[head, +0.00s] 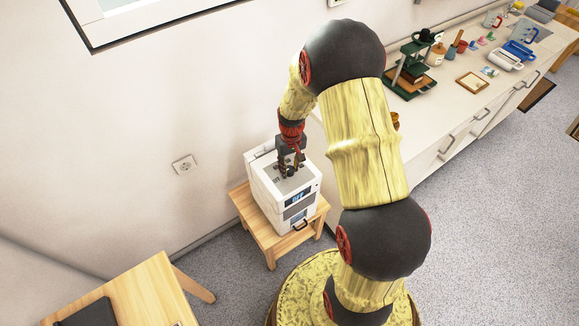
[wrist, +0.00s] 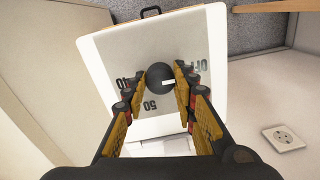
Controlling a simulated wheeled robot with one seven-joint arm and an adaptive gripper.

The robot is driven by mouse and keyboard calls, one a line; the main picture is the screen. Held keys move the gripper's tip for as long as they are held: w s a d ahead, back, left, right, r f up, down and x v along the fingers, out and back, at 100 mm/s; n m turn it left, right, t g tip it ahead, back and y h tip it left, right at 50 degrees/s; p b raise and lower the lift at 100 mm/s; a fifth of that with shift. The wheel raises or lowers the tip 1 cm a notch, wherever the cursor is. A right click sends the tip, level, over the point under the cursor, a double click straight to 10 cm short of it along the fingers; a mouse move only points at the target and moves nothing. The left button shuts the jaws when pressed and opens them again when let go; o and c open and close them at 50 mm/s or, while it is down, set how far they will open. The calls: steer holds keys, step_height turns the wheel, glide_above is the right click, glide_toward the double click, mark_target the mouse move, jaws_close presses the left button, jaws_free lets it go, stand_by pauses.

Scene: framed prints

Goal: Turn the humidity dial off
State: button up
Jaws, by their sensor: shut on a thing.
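The white humidity machine (head: 268,200) stands on a small wooden stool, with a grey top panel and a display on its front. Its top panel (wrist: 190,36) also shows in the wrist view. The black round dial (wrist: 160,77) sits on that panel, with a white pointer mark at its lower right. Printed marks 40, 50 and OFF surround it; OFF is at the upper right. My gripper (head: 289,172) reaches down onto the top of the machine. In the wrist view my gripper (wrist: 160,83) has its fingers on both sides of the dial, shut on it.
The wooden stool (head: 272,244) carries the machine beside the wall. A wall socket (head: 184,164) is to the left. A long white counter (head: 448,95) with several objects runs along the right. A wooden table (head: 142,290) is at the lower left.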

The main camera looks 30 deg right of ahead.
mark_target(290, 168)
stand_by(0.4)
steer(key=o, duration=1.2)
steer(key=shift+c, duration=0.2)
steer(key=shift+r, duration=0.1)
step_height(290, 168, up, 12)
steer(key=shift+d, duration=0.2)
